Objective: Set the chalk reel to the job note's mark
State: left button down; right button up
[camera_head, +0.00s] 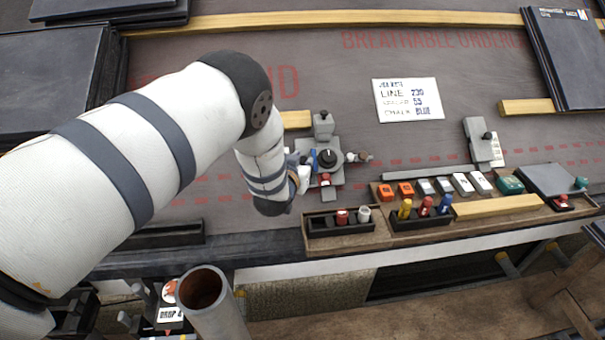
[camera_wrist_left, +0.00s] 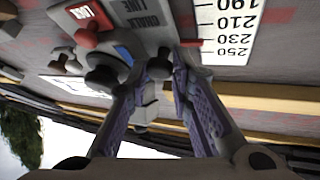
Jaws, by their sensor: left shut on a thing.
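The chalk reel (camera_head: 336,172) is a grey device with a black dial on the underlay; it also shows in the left wrist view (camera_wrist_left: 150,12), marked CHALK LINE, with a red tab (camera_wrist_left: 88,15). The white job note (camera_head: 408,100) lies behind it and reads LINE 230, a line ending in 53, and CHALK BLUE. My left gripper (camera_head: 300,172) is at the reel's left side. In the wrist view its fingers (camera_wrist_left: 156,72) close around a dark round knob (camera_wrist_left: 158,69). A white scale (camera_wrist_left: 226,30) shows 190, 210, 230 and 250. The reel's setting cannot be read. My right gripper is out of view.
A wooden tray (camera_head: 345,239) at the front edge holds colored bottles and small blocks. A grey device (camera_head: 478,140) stands to the right. Dark slates (camera_head: 570,60) are stacked at the back right. A pipe (camera_head: 215,305) stands in front. The underlay around the note is clear.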

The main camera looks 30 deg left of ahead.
pick_arm(q)
jog(key=shift+w+a+r, duration=0.2)
jog(key=shift+w+r, duration=0.05)
jog(key=shift+w, duration=0.05)
jog(key=c, duration=1.4)
grip_release()
jog(key=shift+c, duration=0.2)
jog(key=shift+s, duration=0.15)
jog(key=v, duration=1.2)
jog(key=shift+f, duration=0.1)
